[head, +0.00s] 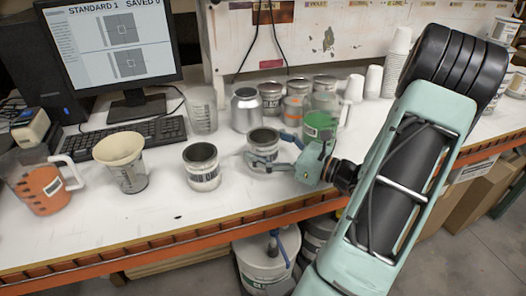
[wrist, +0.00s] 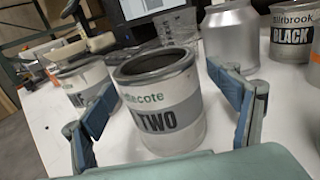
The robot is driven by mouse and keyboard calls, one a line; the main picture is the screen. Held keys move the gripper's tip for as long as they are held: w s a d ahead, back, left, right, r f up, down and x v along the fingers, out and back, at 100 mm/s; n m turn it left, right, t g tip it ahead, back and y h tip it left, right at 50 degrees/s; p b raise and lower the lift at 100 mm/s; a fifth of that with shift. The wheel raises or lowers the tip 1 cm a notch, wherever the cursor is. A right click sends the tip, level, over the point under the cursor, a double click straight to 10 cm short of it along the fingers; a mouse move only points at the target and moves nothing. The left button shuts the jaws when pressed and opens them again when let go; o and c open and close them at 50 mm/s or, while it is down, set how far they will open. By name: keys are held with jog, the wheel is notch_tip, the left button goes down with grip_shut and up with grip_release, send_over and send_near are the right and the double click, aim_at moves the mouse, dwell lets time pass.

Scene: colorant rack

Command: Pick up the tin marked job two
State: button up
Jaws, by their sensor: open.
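The tin marked TWO (wrist: 165,112) stands upright on the bench, open-topped with a dark inside, white with a grey label band. In the head view this tin (head: 262,141) is at the bench's middle, with my gripper (head: 272,152) around its near side. In the wrist view my gripper (wrist: 170,115) is open, with one blue-grey finger on each side of the tin.
A measuring cup with a paper filter (head: 122,165), an orange-filled jug (head: 42,187) and a keyboard (head: 122,136) are to the left. A silver bottle (head: 245,110), several small tins and a green-filled jug (head: 322,118) stand behind. The front bench strip is mostly clear.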

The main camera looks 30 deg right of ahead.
jog(key=shift+w, duration=0.1)
jog(key=c, duration=1.3)
jog(key=shift+o, duration=0.2)
